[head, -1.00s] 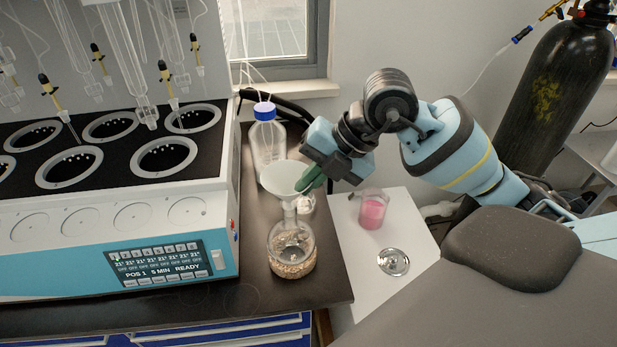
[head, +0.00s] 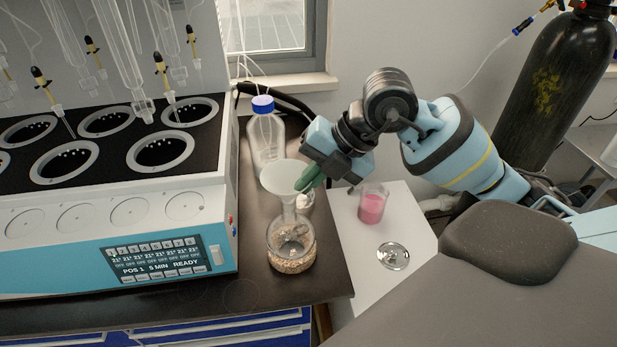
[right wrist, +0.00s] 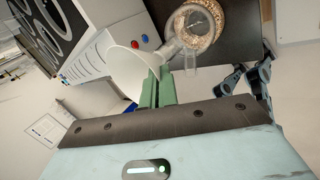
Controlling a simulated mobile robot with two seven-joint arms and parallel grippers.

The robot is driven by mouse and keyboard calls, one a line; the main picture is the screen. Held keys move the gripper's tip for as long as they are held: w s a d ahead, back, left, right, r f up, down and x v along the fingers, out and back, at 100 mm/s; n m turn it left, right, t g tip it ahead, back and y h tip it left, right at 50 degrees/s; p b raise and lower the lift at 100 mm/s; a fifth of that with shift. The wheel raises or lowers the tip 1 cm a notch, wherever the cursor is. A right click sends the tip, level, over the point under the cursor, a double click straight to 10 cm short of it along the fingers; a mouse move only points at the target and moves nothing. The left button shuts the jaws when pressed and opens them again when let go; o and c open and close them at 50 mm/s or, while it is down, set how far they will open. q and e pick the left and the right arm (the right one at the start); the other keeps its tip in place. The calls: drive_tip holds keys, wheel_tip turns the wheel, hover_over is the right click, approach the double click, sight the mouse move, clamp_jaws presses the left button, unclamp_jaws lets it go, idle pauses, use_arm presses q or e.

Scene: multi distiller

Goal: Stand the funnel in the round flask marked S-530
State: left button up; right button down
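The white funnel (head: 279,181) is over the round flask (head: 291,258), with its cone upward and its stem down at the flask's neck. The flask is clear, holds tan granules and stands on the dark bench. My right gripper (head: 309,179) is shut on the funnel's rim from the right, with green fingers. In the right wrist view, the fingers (right wrist: 157,88) pinch the edge of the funnel (right wrist: 124,70), and the flask (right wrist: 205,18) lies beyond. How deep the stem sits in the neck I cannot tell. No S-530 marking is readable. My left gripper is not in view.
A blue-capped bottle (head: 266,137) stands behind the funnel. A small clear vessel partly hides behind the stem. The multi-place distiller (head: 120,225) fills the left. A beaker with pink liquid (head: 372,206) and a glass dish (head: 393,256) sit on the white surface at right.

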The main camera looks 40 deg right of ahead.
drive_tip(key=c, duration=2.1)
unclamp_jaws()
drive_tip(key=o, duration=0.5)
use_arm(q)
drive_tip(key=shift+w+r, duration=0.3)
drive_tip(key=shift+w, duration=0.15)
use_arm(e)
drive_tip(key=v, duration=0.8)
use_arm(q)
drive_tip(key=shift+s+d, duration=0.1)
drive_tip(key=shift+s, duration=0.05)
use_arm(e)
drive_tip(key=shift+f, duration=0.1)
